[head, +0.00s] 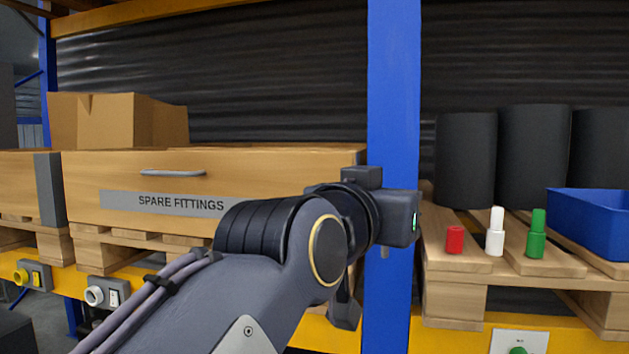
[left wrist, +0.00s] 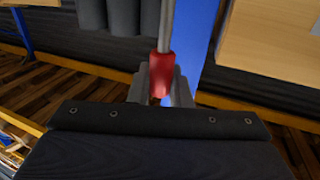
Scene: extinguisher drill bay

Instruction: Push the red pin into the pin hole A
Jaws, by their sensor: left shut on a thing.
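In the left wrist view, my left gripper (left wrist: 160,88) is shut on the red pin (left wrist: 161,72). The red part sits between the fingers, and a grey metal shaft extends from it towards the top of the picture. The red pin is hidden in the head view. I cannot make out a hole marked A. My right gripper is not in view.
A short red piece (head: 455,240), a white piece (head: 495,232) and a green piece (head: 537,234) stand on the right pallet (head: 470,262). A blue bin (head: 590,222) is beside them. The blue post (head: 394,80) stands behind my wrist. A white plate (head: 530,338) is below the pallet.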

